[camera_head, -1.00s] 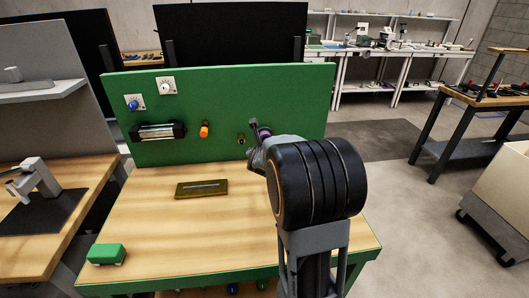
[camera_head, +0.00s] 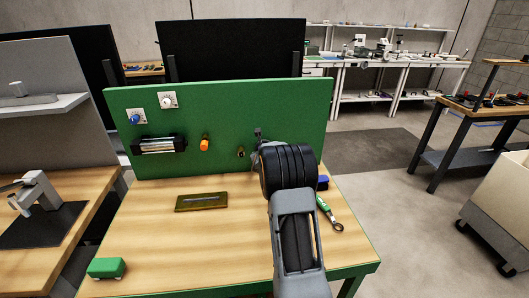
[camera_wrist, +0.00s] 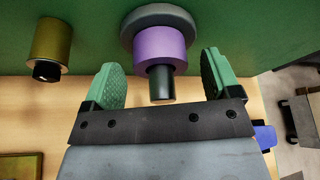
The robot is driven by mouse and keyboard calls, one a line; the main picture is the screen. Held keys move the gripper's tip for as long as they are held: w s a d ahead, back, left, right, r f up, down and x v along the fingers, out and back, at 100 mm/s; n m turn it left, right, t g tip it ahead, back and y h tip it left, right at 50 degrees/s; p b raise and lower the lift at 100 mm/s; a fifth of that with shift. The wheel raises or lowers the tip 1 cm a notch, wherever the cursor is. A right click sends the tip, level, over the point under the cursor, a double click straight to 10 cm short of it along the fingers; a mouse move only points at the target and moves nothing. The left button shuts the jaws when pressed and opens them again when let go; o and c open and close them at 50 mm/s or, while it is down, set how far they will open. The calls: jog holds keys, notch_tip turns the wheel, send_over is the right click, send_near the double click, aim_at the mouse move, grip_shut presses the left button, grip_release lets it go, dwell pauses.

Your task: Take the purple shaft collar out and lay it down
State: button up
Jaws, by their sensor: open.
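The purple shaft collar (camera_wrist: 160,46) sits around a dark pin (camera_wrist: 161,84) that sticks out from a grey round flange (camera_wrist: 150,17) on the green panel. In the head view my arm hides the collar. My gripper (camera_wrist: 160,76) is open and empty in the wrist view. Its green-padded fingers stand left and right of the pin and collar, with visible gaps on both sides. In the head view only a dark bit of my gripper shows above the wrist, close to the panel.
A brass-coloured cylinder (camera_wrist: 46,40) juts from the panel left of the collar; an orange knob (camera_head: 204,144) is farther left. An olive tray (camera_head: 188,207) lies on the wooden bench. A green-handled wrench (camera_head: 324,206) and a blue object (camera_head: 322,183) lie at right.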

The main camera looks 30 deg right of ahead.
jog(key=shift+w+d+f, duration=0.1)
jog(key=shift+w+d, duration=0.05)
jog(key=shift+w, duration=0.05)
jog(key=c, duration=1.1)
